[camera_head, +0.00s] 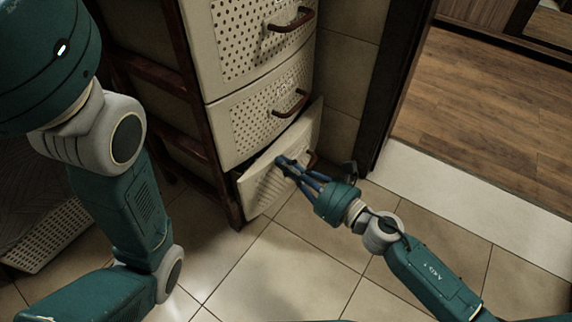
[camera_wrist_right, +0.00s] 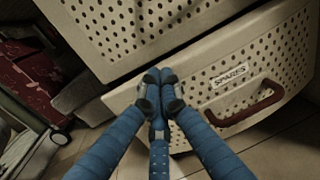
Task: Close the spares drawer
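The spares drawer (camera_head: 262,185) is the lowest cream drawer of the unit. It stands out from the drawer above, with a dark gap at its left side. In the wrist view its perforated front (camera_wrist_right: 200,112) carries a SPARES label (camera_wrist_right: 230,75) and a brown handle (camera_wrist_right: 248,104). My right gripper (camera_head: 283,162) is at the drawer front, left of the handle. Its blue fingers are drawn together, with dark fingertips (camera_wrist_right: 159,90) close together and nothing visible between them. I cannot tell whether they touch the front. My left arm is in view, but its gripper is not.
Two more cream drawers with brown handles sit above, the middle one (camera_head: 255,105) looking shut. A dark red frame (camera_head: 205,130) stands at the unit's left. A white perforated basket (camera_head: 50,238) lies at far left. Tiled floor (camera_head: 285,255) in front is clear. A dark doorframe (camera_head: 392,85) stands right.

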